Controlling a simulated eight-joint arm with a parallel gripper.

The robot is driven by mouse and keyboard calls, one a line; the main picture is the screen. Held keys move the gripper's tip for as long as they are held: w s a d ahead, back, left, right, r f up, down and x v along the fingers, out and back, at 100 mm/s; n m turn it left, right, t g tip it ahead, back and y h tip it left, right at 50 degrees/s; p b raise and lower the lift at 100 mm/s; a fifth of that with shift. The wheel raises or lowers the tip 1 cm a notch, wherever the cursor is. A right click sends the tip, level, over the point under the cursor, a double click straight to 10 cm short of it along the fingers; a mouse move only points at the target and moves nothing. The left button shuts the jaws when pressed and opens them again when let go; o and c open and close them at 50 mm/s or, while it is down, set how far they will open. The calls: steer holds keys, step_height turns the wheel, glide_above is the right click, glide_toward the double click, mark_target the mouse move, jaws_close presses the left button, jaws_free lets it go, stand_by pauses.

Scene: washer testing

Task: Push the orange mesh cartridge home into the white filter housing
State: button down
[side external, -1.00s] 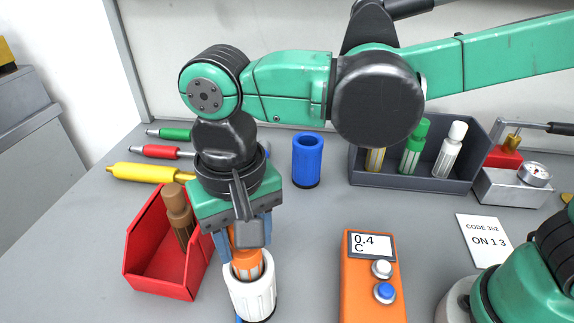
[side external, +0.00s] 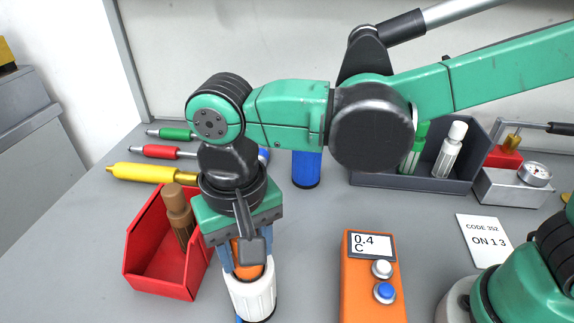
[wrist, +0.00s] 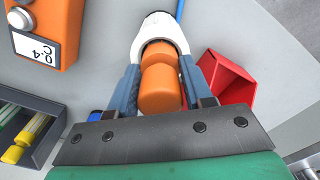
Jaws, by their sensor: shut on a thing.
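The white filter housing (side external: 251,297) stands upright on the grey bench, low in the side external view; it also shows at the top of the wrist view (wrist: 160,27). The orange mesh cartridge (side external: 249,271) sits in the housing's mouth with its lower part hidden inside. Its orange upper end fills the middle of the wrist view (wrist: 160,88). My gripper (side external: 245,265) is directly above the housing, with its blue-grey fingers shut on the cartridge from both sides. The fingertips are close to the housing rim; I cannot tell whether they touch it.
A red bin (side external: 160,262) with a brown-capped cartridge (side external: 178,212) stands close left. An orange meter (side external: 372,285) reading 0.4 C lies right. A blue cylinder (side external: 306,170) and a dark tray (side external: 450,179) with capped cartridges are behind. Bench between housing and meter is clear.

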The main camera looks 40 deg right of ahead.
steer(key=shift+f, duration=0.75)
steer(key=shift+c, duration=1.4)
jaws_free()
